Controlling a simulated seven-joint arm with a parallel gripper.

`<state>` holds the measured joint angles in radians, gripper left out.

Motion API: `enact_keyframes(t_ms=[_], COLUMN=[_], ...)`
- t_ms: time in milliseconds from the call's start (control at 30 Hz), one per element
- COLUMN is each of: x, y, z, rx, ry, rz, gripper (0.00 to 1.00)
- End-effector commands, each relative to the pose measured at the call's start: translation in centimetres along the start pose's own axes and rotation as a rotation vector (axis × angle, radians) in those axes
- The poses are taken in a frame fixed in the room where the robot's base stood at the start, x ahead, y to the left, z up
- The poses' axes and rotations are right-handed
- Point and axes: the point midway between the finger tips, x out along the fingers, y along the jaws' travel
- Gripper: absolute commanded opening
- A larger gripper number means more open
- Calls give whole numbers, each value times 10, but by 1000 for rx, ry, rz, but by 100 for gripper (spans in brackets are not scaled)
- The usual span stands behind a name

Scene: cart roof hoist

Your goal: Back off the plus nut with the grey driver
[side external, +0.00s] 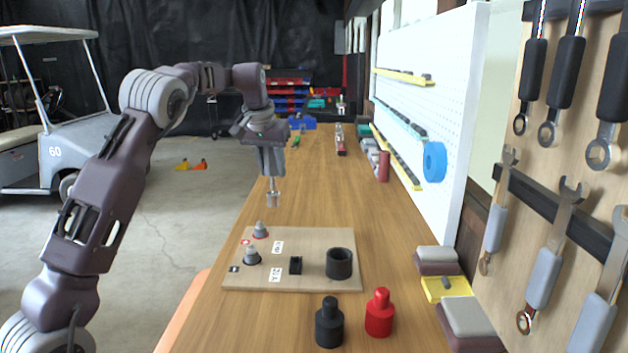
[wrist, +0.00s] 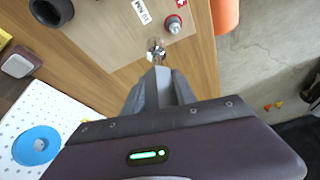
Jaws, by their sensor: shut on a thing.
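My gripper (side external: 271,176) is shut on the grey driver (side external: 273,196), which hangs down, its lower end in the air above the board's far edge. In the wrist view the driver's metal end (wrist: 156,50) shows just past my fingers. The plus nut (side external: 260,229) is a grey stepped piece on a red base, by a red label (side external: 245,242). It shows beside the driver in the wrist view (wrist: 173,24). The driver is apart from it. A second grey nut (side external: 251,255) on a dark base stands nearer the camera, by a black label (side external: 234,269).
The wooden board (side external: 310,238) also holds a black cup (side external: 339,263) and a small black block (side external: 295,265). A black cap (side external: 329,322) and a red cap (side external: 379,312) stand in front. A white pegboard (side external: 430,110) borders the bench on the right.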

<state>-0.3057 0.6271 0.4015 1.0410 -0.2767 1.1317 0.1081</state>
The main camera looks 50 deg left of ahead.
Motion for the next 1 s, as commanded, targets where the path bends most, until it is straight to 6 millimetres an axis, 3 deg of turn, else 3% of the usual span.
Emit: enact_keyframes(t_ms=[33,100,200,533,1000], x=[1,2,2,2,43], y=[-18,-35,-48,-50,-50], z=[-5,-9,-12,-12,5], rx=[-22,-40,-51,-53,-52], ry=[3,6,10,10,9], rz=[-10,-19,-25,-26,-26], gripper=[0,0,0,0,0])
